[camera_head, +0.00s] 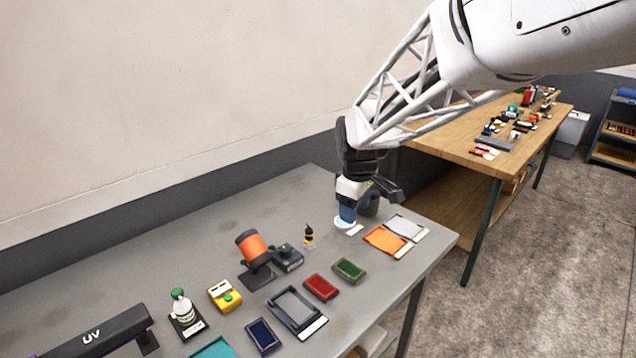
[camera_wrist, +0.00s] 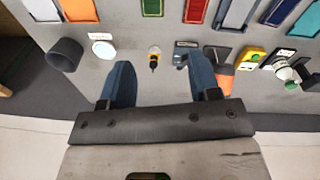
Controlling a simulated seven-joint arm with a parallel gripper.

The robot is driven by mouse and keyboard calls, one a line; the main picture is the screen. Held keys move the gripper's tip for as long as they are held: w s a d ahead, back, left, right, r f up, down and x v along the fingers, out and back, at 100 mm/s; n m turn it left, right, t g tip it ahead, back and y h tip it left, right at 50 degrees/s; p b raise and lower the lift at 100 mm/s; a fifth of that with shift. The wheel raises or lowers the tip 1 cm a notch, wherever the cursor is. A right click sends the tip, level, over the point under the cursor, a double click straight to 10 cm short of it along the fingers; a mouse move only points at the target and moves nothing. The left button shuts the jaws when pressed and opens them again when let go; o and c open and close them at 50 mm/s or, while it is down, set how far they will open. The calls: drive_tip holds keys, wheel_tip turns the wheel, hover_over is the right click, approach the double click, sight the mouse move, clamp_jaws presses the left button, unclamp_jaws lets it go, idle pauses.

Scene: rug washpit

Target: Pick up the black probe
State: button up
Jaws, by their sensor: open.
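A small upright black thing with a yellow band (camera_head: 308,236) stands on the grey table, and it also shows in the wrist view (camera_wrist: 154,57). It looks most like the black probe, but it is too small to be sure. My gripper (camera_head: 352,212) is open, with blue fingers pointing down, over the table's back right part, to the right of this thing. In the wrist view my open gripper (camera_wrist: 160,78) has nothing between its fingers, and the black and yellow thing shows beyond them, between their lines. No contact shows.
A dark cup (camera_wrist: 65,54) and white round dish (camera_wrist: 104,49) are near my gripper. A dark device (camera_head: 288,257) and orange roll (camera_head: 252,248) stand left of the probe-like thing. Red (camera_head: 321,288) and green (camera_head: 349,270) pads lie in front. A wall runs behind.

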drive_tip(key=w+a+f+n, duration=0.3)
drive_tip(key=w+a+f, duration=0.2)
drive_tip(key=w, duration=0.3)
drive_tip(key=n+g, duration=0.1)
drive_tip(key=n, duration=0.3)
hover_over(309, 229)
wheel_tip(309, 229, down, 8)
drive_tip(key=shift+f, duration=0.2)
drive_tip(key=shift+f, duration=1.3)
drive_tip(key=shift+f, duration=0.1)
drive_tip(key=shift+f, duration=2.55)
drive_tip(key=c, duration=0.8)
